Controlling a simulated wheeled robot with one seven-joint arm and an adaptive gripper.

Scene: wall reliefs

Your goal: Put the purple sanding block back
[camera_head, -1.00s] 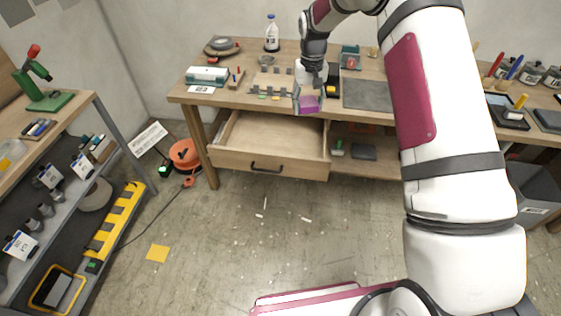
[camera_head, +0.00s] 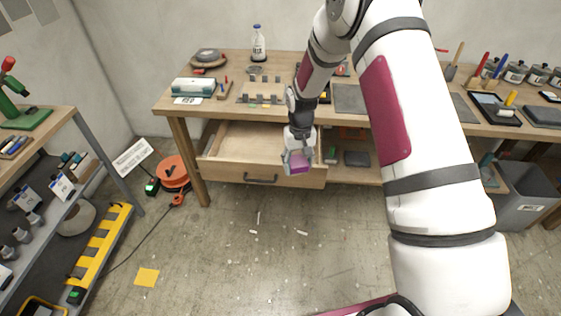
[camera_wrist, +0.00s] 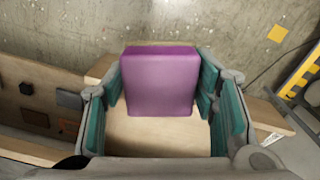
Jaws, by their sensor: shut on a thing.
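The purple sanding block (camera_head: 299,166) is held in my gripper (camera_head: 298,158), in front of the workbench and near the right end of the open drawer (camera_head: 237,137). In the wrist view the block (camera_wrist: 159,82) sits between the teal finger pads of my gripper (camera_wrist: 160,95), which is shut on it. The drawer is pulled out, and its visible floor looks empty. In the wrist view a pale wooden surface (camera_wrist: 160,135) lies beneath the block. My arm hides part of the bench.
The workbench top (camera_head: 215,105) carries a teal box (camera_head: 193,87), a bottle (camera_head: 258,43) and a grey mat (camera_head: 350,98). A shelf under the bench holds a dark block (camera_head: 357,158). A grey bin (camera_head: 524,195) stands right; a rack (camera_head: 60,215) stands left.

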